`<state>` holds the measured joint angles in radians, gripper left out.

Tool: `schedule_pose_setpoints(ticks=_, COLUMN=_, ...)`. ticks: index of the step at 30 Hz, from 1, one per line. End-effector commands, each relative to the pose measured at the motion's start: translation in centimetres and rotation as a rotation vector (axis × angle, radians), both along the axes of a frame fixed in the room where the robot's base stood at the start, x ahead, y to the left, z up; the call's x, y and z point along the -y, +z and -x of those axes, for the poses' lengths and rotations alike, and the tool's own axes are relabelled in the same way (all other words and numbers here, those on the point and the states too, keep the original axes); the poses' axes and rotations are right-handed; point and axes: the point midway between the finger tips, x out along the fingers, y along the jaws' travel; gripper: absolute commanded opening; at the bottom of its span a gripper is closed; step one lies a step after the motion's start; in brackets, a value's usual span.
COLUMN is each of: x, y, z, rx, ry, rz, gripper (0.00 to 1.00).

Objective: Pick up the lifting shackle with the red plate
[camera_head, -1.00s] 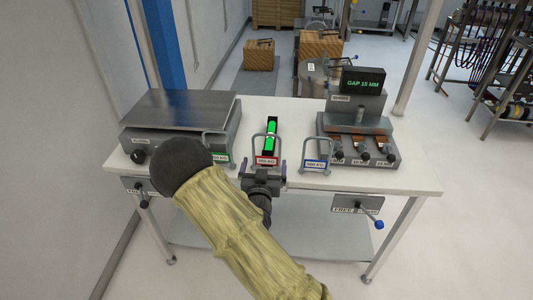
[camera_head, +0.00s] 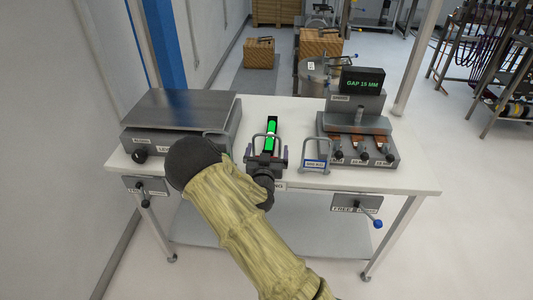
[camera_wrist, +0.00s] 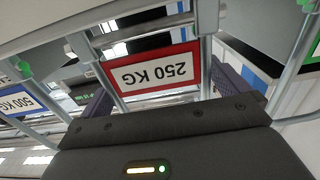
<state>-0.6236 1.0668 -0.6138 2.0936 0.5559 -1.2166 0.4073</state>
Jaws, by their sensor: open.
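The lifting shackle with the red plate (camera_wrist: 152,72) is a grey wire hoop; its plate reads 250 KG, upside down in the wrist view. In the head view its hoop (camera_head: 254,143) shows above my gripper (camera_head: 267,160), which hides the plate. My gripper is open, with one dark finger on each side of the shackle; I cannot tell whether they touch it. The shackle with the blue plate (camera_head: 316,163) stands to the right, and its plate reads 500 KG in the wrist view (camera_wrist: 20,101). A green plate (camera_wrist: 314,52) shows at the wrist view's right edge.
A grey flat-topped unit (camera_head: 180,110) stands on the left of the white table (camera_head: 300,186). A gauge unit with a "GAP 15 MM" display (camera_head: 362,81) stands at the right.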

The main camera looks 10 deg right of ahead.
Motion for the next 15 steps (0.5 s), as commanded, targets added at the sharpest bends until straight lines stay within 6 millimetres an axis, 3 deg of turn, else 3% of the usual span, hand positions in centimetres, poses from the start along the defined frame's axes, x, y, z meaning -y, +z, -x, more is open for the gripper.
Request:
schedule_pose_setpoints(ticks=14, x=-0.06, y=0.0, z=0.02, rx=0.0, ry=0.001, rz=0.0, gripper=1.0)
schedule_pose_setpoints(ticks=15, x=-0.06, y=0.0, z=0.02, rx=0.0, ry=0.001, rz=0.0, gripper=0.94)
